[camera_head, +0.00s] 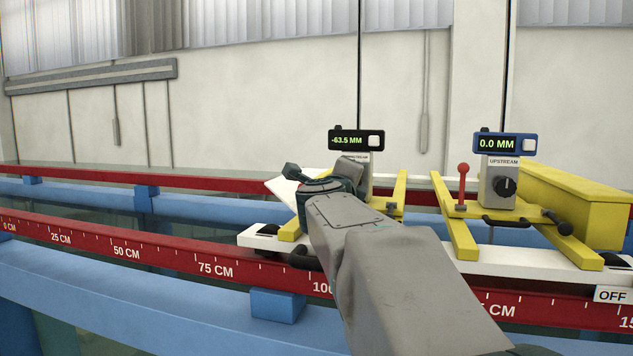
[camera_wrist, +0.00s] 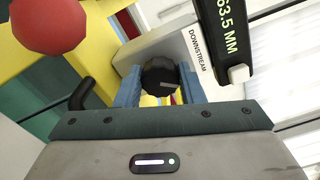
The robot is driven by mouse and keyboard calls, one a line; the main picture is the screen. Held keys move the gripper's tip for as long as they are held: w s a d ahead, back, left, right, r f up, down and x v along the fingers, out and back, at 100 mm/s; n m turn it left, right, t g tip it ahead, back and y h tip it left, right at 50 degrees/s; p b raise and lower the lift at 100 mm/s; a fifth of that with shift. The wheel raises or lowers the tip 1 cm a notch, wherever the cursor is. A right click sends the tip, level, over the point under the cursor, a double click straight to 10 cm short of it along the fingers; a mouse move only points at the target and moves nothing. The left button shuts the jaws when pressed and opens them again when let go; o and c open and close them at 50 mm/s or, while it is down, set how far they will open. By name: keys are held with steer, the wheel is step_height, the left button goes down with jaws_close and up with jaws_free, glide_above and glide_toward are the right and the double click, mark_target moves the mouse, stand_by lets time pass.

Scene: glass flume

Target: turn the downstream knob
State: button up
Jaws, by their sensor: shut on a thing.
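The downstream knob (camera_wrist: 161,78) is black and round with a pale pointer line. In the wrist view it sits on a light box labelled DOWNSTREAM (camera_wrist: 172,45). My gripper (camera_wrist: 160,86) has its two blue fingers on either side of the knob and is shut on it. The downstream display (camera_head: 356,140) reads -63.5 MM in the head view. It also shows partly in the wrist view (camera_wrist: 226,35). In the head view my arm and wrist hide the knob and most of its box.
The upstream carriage stands to the right with its own knob (camera_head: 504,187), a display (camera_head: 505,143) reading 0.0 MM and a red-topped lever (camera_head: 463,172). A red ball (camera_wrist: 50,25) is close to my gripper at upper left in the wrist view. A red scale rail (camera_head: 160,256) runs in front.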

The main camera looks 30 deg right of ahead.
steer(key=o, duration=1)
steer(key=b+v, duration=0.2)
steer(key=v, duration=1.2)
